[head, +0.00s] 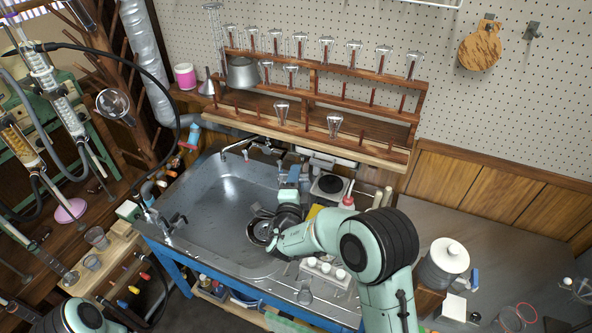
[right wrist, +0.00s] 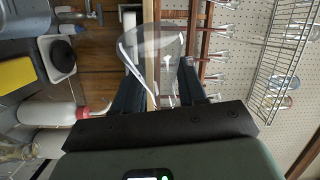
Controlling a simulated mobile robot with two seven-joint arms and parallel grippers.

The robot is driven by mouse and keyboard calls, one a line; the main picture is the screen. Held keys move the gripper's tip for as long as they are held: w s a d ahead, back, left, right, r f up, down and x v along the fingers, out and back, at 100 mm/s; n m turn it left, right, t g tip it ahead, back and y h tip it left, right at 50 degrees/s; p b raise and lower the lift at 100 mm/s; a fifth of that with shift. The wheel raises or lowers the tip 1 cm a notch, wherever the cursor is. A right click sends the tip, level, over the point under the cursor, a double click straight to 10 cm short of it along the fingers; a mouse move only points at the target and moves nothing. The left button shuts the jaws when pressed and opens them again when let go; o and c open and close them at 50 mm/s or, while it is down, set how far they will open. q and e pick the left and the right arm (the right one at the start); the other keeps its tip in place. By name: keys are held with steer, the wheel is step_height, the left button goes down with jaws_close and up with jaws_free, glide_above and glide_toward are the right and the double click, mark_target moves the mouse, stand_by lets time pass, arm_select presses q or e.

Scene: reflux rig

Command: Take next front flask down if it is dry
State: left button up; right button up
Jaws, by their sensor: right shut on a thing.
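My right gripper (head: 292,174) is over the back edge of the sink, pointing toward the wall. In the right wrist view the gripper (right wrist: 158,92) is shut on a clear glass flask (right wrist: 150,48). The glass looks clear, with no distinct drops, but the picture is too small to be sure. A wooden peg rack (head: 350,128) stands behind the sink. Several more flasks hang on the upper rows. My left gripper is out of view.
The steel sink (head: 225,195) lies below the rack. Glassware on stands crowds the left.

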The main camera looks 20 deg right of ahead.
steer(key=shift+w+a+r+n+p, duration=0.15)
steer(key=shift+r+n+p, duration=0.4)
steer(key=shift+n, duration=0.55)
steer(key=shift+s+f+n+t, duration=0.15)
steer(key=shift+n+t, duration=0.25)
steer(key=shift+n, duration=0.6)
steer(key=shift+w+a+f+n, duration=0.1)
steer(key=shift+f+n, duration=0.05)
steer(key=shift+n, duration=0.45)
steer(key=shift+w+f+n, duration=0.1)
steer(key=shift+f+n, duration=0.05)
steer(key=shift+n, duration=0.45)
steer(key=shift+w+n+y, duration=0.15)
steer(key=shift+n+y, duration=0.15)
steer(key=shift+n, duration=0.8)
steer(key=n, duration=0.2)
steer(key=s+n+t, duration=0.1)
steer(key=n, duration=0.1)
steer(key=shift+a+r+n+y, duration=0.2)
steer(key=shift+n+y, duration=0.2)
steer(key=shift+s+n, duration=0.1)
steer(key=shift+n, duration=0.7)
steer(key=shift+w+f+n+y, duration=0.1)
steer(key=shift+w+n+y, duration=0.25)
steer(key=shift+n, duration=0.55)
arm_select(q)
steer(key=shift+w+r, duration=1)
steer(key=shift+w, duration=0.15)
